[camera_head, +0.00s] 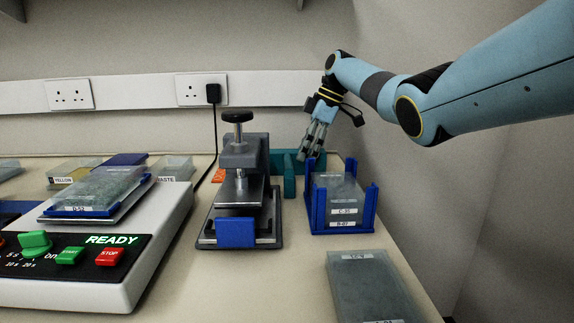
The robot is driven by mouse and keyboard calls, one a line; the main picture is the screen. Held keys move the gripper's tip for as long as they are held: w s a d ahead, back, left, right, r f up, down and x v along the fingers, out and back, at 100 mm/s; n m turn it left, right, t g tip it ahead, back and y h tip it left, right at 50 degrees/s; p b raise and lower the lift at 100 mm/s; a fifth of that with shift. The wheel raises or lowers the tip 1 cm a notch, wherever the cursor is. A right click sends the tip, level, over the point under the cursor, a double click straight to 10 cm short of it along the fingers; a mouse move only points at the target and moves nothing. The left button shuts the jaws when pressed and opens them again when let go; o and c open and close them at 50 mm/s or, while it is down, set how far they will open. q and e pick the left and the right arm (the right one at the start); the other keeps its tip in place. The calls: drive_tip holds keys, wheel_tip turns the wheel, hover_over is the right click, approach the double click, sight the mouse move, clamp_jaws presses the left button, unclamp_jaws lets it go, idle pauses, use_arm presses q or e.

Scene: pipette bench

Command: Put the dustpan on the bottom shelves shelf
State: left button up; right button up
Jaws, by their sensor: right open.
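My right gripper (313,150) reaches in from the right and points down at the back of the bench. It is open, with its fingers just above or beside a teal piece (289,178) behind the blue rack. The teal piece may be the dustpan, but most of it is hidden by the gripper, the rack and the press, so I cannot tell. Whether the fingers touch it is unclear. No shelves show clearly; only dark edges (14,8) show at the top left. My left gripper is not in view.
A blue rack (318,212) with labelled boxes stands in front of the gripper. A press (240,190) stands left of it, and a white machine (150,240) with READY buttons further left. A grey box (370,285) lies at the front right. The wall is close behind.

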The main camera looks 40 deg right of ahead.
drive_tip(key=x, duration=0.2)
drive_tip(key=shift+w+f, duration=0.1)
drive_tip(key=shift+f, duration=0.2)
drive_tip(key=shift+r, duration=0.1)
clamp_jaws()
idle(0.3)
